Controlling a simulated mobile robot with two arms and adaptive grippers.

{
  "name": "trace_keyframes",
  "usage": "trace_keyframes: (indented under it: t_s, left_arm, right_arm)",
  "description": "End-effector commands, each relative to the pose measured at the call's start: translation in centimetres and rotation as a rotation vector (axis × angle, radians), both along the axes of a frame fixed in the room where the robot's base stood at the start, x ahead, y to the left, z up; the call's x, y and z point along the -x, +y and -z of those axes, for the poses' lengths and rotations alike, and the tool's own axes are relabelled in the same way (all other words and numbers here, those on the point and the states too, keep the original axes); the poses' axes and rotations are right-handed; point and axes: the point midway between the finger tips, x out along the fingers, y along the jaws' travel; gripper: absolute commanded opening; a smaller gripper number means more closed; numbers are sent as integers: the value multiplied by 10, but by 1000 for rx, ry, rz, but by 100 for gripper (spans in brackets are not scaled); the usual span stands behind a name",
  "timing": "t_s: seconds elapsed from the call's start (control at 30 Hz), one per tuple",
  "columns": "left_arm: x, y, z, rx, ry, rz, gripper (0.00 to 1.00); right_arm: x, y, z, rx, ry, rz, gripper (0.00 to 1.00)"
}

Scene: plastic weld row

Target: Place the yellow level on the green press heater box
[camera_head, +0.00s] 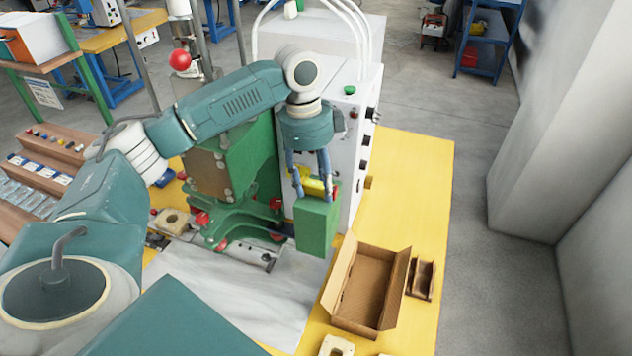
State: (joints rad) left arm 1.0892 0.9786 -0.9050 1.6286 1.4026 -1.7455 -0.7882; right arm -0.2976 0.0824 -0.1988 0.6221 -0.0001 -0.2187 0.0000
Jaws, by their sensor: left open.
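The yellow level (313,185) shows at the top of the green press heater box (317,228), near the middle of the head view. It appears to rest on the box's top, partly hidden by my fingers. My left gripper (314,192) points down over it and is open, with one finger on each side of the level. I cannot tell whether the fingers touch it. My right gripper is out of view.
A green press with red knobs (245,165) stands left of the box, and a white control cabinet (350,140) stands behind it. An open cardboard box (340,280) lies in front on the yellow table (415,190). The table's right part is mostly clear.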

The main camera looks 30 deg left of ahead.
Motion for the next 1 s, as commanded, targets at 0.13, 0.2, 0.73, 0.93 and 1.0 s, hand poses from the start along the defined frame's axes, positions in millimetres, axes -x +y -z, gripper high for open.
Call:
trace_keyframes:
  t_s: [0.13,0.2,0.73,0.93,1.0]
  left_arm:
    - [-1,1,-7,0,-2,0,49]
    - [-1,2,-15,0,-5,-1,49]
    - [3,14,-115,-1,-2,0,49]
    - [4,14,-121,0,1,0,49]
    - [4,14,-121,0,1,0,49]
  right_arm:
    - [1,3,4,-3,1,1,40]
    - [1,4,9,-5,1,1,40]
    - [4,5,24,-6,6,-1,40]
    - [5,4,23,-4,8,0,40]
    - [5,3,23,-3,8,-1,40]
